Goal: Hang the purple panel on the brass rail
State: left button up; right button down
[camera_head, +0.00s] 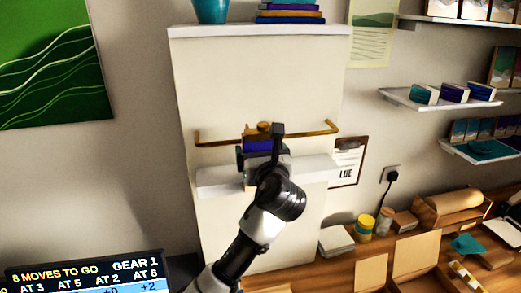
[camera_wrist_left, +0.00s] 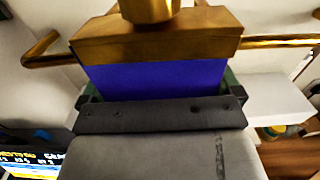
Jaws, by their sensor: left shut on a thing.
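The purple panel (camera_head: 258,145) is in front of the brass rail on the white wall column. In the left wrist view the panel (camera_wrist_left: 155,80) has a wooden top strip and a round brass-coloured piece (camera_wrist_left: 149,10) above it. The brass rail (camera_head: 312,133) runs across the column with bent ends; in the left wrist view the rail (camera_wrist_left: 278,42) shows on both sides of the wooden strip. Whether the panel touches the rail is hidden. My left gripper (camera_head: 262,158) is shut on the panel's lower part. My right gripper is not in view.
A white ledge (camera_head: 219,178) sticks out just below the rail, partly behind my left gripper. A clipboard (camera_head: 347,162) hangs to the right. The wooden bench (camera_head: 372,250) at lower right holds jars and boxes. A display screen (camera_head: 85,273) stands at lower left.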

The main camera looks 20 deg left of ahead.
pick_arm(q)
jog(key=shift+f+p, duration=0.4)
jog(key=shift+f, duration=0.2)
dwell(0.6)
jog(key=shift+f, duration=0.3)
jog(key=shift+f, duration=0.3)
dwell(1.0)
jog(key=o, duration=0.6)
jog(key=shift+c, duration=0.2)
jog(key=shift+f, duration=0.1)
